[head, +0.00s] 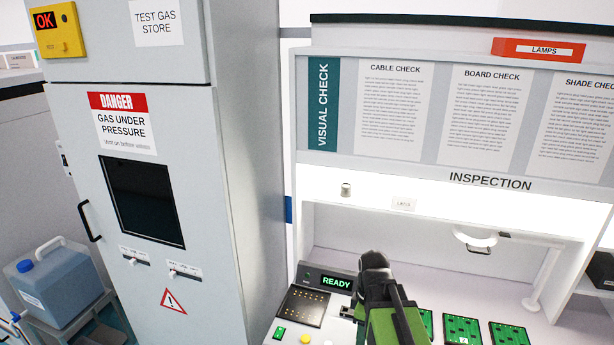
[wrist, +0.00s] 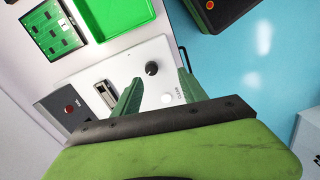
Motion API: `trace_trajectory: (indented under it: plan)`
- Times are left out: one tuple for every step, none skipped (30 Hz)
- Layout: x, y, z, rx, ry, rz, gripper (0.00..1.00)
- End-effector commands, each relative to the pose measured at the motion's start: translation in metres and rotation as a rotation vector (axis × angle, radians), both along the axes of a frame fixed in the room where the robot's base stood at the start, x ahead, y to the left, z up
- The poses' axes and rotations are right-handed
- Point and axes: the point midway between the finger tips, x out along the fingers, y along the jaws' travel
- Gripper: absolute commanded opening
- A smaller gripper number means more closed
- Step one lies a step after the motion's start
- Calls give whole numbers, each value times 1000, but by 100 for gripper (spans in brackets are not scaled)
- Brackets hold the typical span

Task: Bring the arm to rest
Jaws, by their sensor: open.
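My gripper (wrist: 160,76) shows in the wrist view as two green fingers, spread apart with nothing between them. I cannot tell the exact height of the fingers above the panel. In the head view my green and black arm (head: 392,318) reaches over the bench at the bottom centre. The fingers cannot be made out there.
Several green circuit boards (head: 462,329) lie on the bench, right of my arm. A tester display (head: 336,282) reads READY, left of the arm. A tall gas cabinet (head: 165,200) stands at left. A green tray (wrist: 113,15) lies beside the panel. A lamp (head: 474,238) hangs at right.

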Motion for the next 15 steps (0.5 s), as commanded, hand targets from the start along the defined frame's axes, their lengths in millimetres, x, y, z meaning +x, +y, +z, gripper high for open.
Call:
trace_trajectory:
  plan:
    - [-8, 0, -10, -3, -4, -109, 50]
    - [-10, 0, -12, -6, -7, -188, 50]
    - [-14, -1, -14, -9, -10, -299, 50]
    - [-16, -1, -15, -10, -13, -385, 50]
    - [-19, -1, -15, -13, -14, -473, 50]
    - [-21, -1, -14, -15, -17, -589, 50]
    - [-23, -1, -13, -16, -19, -673, 50]
    - [-24, -1, -12, -17, -20, -753, 50]
    - [-24, -1, -12, -18, -22, -850, 50]
    - [-24, -1, -12, -18, -24, -913, 50]
    - [-23, -1, -12, -19, -24, -966, 50]
    - [-23, -1, -12, -19, -25, -1023, 50]
    - [-22, -1, -12, -19, -25, -1055, 50]
    - [-22, -1, -12, -19, -26, -1079, 50]
    - [-22, -1, -12, -19, -26, -1099, 50]
